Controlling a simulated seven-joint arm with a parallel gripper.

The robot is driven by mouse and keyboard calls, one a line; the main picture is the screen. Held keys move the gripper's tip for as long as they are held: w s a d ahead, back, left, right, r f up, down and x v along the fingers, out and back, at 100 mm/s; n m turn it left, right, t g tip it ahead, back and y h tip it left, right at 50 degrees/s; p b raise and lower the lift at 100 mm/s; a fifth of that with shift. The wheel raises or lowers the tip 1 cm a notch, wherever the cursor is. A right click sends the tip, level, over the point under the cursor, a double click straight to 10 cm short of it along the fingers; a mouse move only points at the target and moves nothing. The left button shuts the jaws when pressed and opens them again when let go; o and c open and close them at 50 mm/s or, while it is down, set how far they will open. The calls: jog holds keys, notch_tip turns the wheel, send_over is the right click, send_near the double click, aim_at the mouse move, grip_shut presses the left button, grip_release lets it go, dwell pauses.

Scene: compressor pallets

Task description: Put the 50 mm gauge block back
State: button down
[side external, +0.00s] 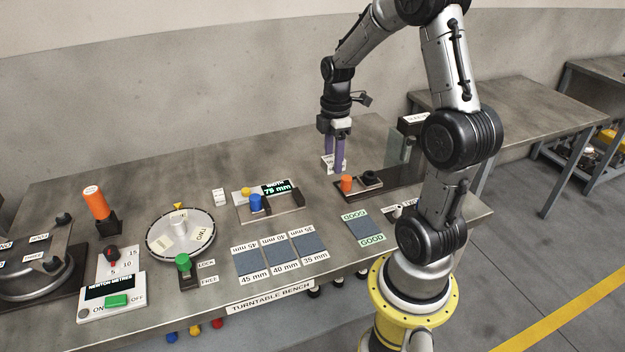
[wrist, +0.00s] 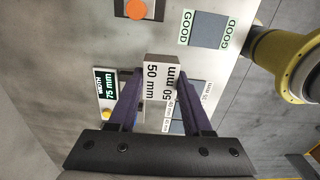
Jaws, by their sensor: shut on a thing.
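My gripper (side external: 335,165) is shut on the 50 mm gauge block (side external: 327,163), a white block with black lettering. In the wrist view the gauge block (wrist: 161,78) sits between the two purple fingers of my gripper (wrist: 160,92), and its "50 mm" labels face the camera. In the side view the fingers hide part of the block. It appears to be held above the rear of the bench, behind the fixture with the orange knob; the exact height cannot be told.
The width gauge (side external: 283,211) reads 75 mm, left of my gripper. A small white block (side external: 219,196) stands left of it. The orange-knob fixture (side external: 380,187) is close by in front. Dark pads marked 45, 40 and 35 mm (side external: 279,255) and a GOOD pad (side external: 364,227) lie along the front.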

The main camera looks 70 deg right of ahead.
jog(key=shift+s+d+f, duration=0.1)
jog(key=shift+d+f, duration=0.1)
jog(key=shift+d, duration=0.15)
jog(key=w+d+f, duration=0.4)
jog(key=w+d, duration=0.2)
jog(key=w, duration=0.1)
send_over(313, 179)
jog(key=f, duration=0.4)
jog(key=shift+s+a+f, duration=0.25)
jog(key=shift+a+f, duration=0.1)
jog(key=shift+w+d+f, duration=0.35)
jog(key=shift+f, duration=1.7)
jog(key=shift+f, duration=0.1)
jog(key=shift+c, duration=1.7)
grip_release()
jog(key=shift+s+a+f, duration=0.1)
